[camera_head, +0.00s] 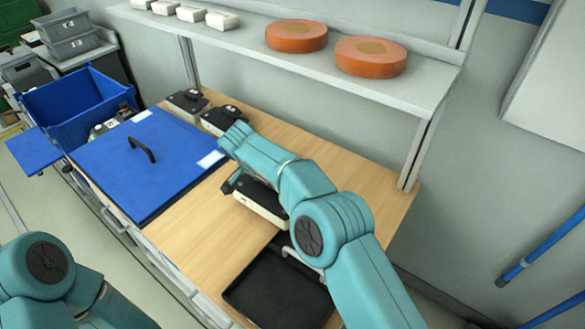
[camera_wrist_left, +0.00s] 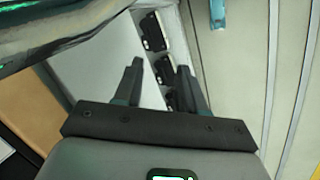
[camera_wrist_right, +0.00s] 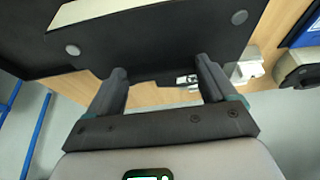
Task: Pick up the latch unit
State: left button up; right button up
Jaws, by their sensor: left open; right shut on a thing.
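A latch unit (camera_head: 262,203), a white box with a black top, is at the middle of the wooden table, partly hidden by my right arm. My right gripper (camera_head: 235,182) is at its left end, with the fingers mostly hidden. In the right wrist view, the right gripper (camera_wrist_right: 165,78) is shut on the latch unit (camera_wrist_right: 150,45), whose dark face with round studs fills the top. I cannot tell whether it touches the table. My left gripper (camera_wrist_left: 158,78) is open and empty, and only its arm shows at the lower left of the head view.
Two similar units (camera_head: 187,103) (camera_head: 221,119) stand at the table's back. A blue lid (camera_head: 140,185) with a black handle lies left, beside a blue crate (camera_head: 60,110). A black tray (camera_head: 275,292) is at the front. A shelf (camera_head: 400,90) with orange discs (camera_head: 297,36) overhangs the back.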

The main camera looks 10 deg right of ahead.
aim_at(251, 190)
jog(key=a+p, duration=0.2)
jog(key=a, duration=0.1)
jog(key=a+p, duration=0.1)
jog(key=p, duration=0.1)
jog(key=shift+a+r, duration=0.3)
jog(key=shift+a+f+p, duration=0.2)
jog(key=shift+a+p, duration=0.4)
jog(key=shift+a, duration=0.2)
jog(key=shift+f, duration=0.1)
